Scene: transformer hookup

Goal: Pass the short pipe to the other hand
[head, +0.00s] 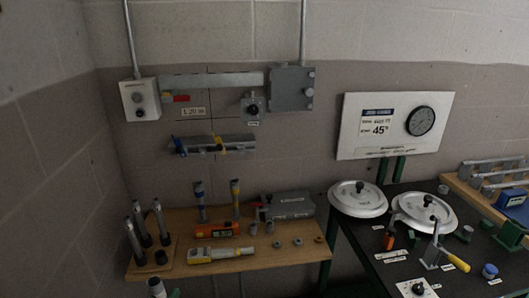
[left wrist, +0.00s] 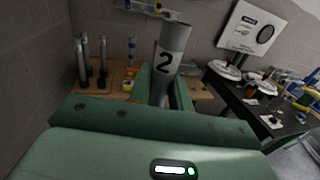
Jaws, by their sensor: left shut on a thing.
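The short pipe (left wrist: 170,55) is a grey tube with a white band marked "2". In the left wrist view it stands up, slightly tilted, between the green fingers of my left gripper (left wrist: 162,98), which is shut on it. In the head view only the pipe's top end (head: 156,286) shows at the bottom edge, left of centre, with a bit of my green left gripper (head: 174,293) beside it. The rest of the pipe and gripper is cut off there. My right gripper is in neither view.
A wooden bench (head: 285,256) behind holds several upright tubes, an orange meter (head: 216,230) and a grey box (head: 288,205). A dark table (head: 375,270) at the right carries white round lids (head: 357,198) and a yellow-handled lever (head: 456,262). A sign (head: 390,125) hangs behind.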

